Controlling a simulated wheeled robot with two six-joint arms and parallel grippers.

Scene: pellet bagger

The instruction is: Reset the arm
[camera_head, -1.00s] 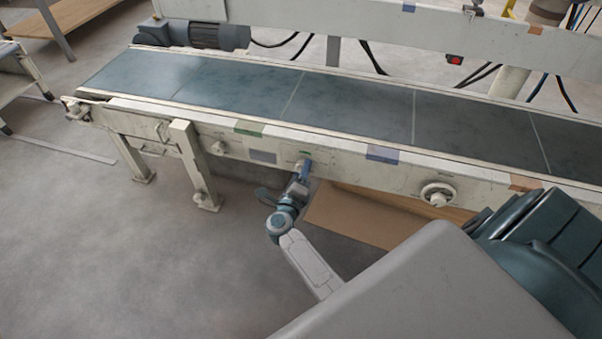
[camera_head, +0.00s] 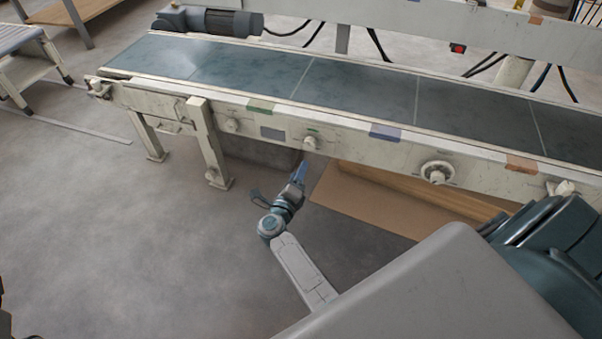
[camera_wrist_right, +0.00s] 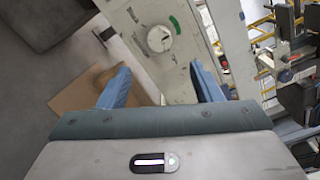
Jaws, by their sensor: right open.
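My right arm rises from the bottom of the head view. Its gripper (camera_head: 301,172) is just below and in front of the conveyor's side rail. In the right wrist view the blue fingers of the gripper (camera_wrist_right: 159,72) are spread with nothing between them. A pale round knob (camera_wrist_right: 160,38) with a green mark lies ahead of the fingers, apart from them. In the head view this knob (camera_head: 310,143) sits on the side rail just above the fingertips. My left gripper is not in view.
The conveyor (camera_head: 350,88) with its dark belt runs across the view. Its rail carries another knob (camera_head: 232,125) and a handwheel (camera_head: 436,173). A cardboard sheet (camera_head: 370,205) lies below it. The floor at left is open, with a conveyor leg (camera_head: 207,145) nearby.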

